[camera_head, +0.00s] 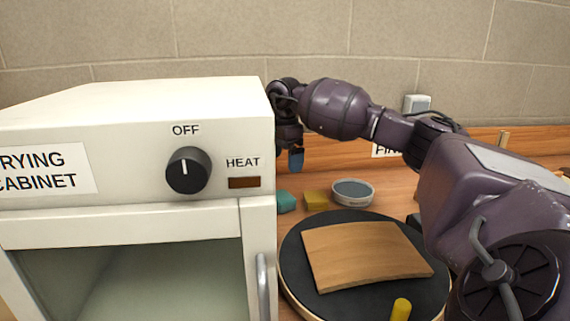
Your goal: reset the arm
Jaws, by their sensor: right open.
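My right arm comes in from the right and reaches across behind the round black plate. My right gripper (295,160) points down just beside the right side of the drying cabinet (130,110). It is open, and its fingers are small and partly hidden by the cabinet edge. I see nothing held in it. My left gripper is not in the view. A bent wooden sheet (366,255) lies on the black round plate (300,285), apart from the gripper.
The cabinet's dial (188,171) points to OFF, and the heat lamp (244,183) looks dark. A teal block (286,202), a yellow block (316,200) and a round dish (353,192) stand behind the plate. A yellow peg (401,309) is at its front.

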